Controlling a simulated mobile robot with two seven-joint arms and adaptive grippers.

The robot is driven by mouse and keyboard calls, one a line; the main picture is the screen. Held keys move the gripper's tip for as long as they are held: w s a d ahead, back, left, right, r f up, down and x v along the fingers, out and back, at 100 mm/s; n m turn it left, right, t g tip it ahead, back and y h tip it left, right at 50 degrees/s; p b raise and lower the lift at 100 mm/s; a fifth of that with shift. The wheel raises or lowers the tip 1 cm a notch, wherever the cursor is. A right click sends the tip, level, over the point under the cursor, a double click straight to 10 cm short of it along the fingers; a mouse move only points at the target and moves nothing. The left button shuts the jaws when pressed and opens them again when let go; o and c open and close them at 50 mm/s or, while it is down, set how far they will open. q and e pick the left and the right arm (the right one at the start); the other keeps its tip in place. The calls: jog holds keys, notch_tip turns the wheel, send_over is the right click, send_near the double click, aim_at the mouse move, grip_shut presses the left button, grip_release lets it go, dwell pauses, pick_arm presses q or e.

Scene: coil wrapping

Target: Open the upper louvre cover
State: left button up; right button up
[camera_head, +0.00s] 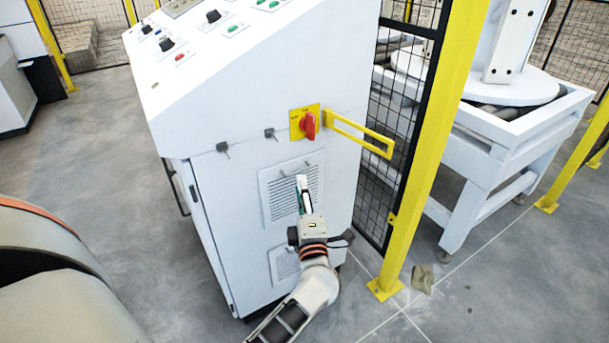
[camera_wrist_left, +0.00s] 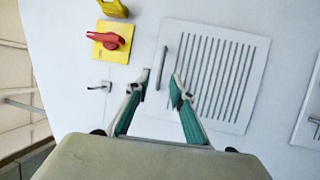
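The upper louvre cover (camera_head: 267,196) is a white slatted panel on the front of the white cabinet (camera_head: 225,240), and it lies flat against it. In the left wrist view the cover (camera_wrist_left: 255,75) shows a thin grey bar handle (camera_wrist_left: 164,58) along one edge. My left gripper (camera_head: 302,183) is in front of the cover and hides part of its slats. In the left wrist view its two green-padded fingers (camera_wrist_left: 159,84) are apart, with the handle's near end between the tips. I cannot tell whether they touch it. My right gripper is not in view.
A red rotary switch (camera_head: 308,124) on a yellow plate and a yellow bracket (camera_head: 365,135) jut out above the cover. A smaller louvre cover (camera_head: 284,264) is below. A yellow post (camera_head: 425,150) and mesh fence stand to the right.

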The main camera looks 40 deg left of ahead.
pick_arm(q)
jog(key=shift+x, duration=2.5)
jog(key=shift+f, duration=0.1)
grip_shut()
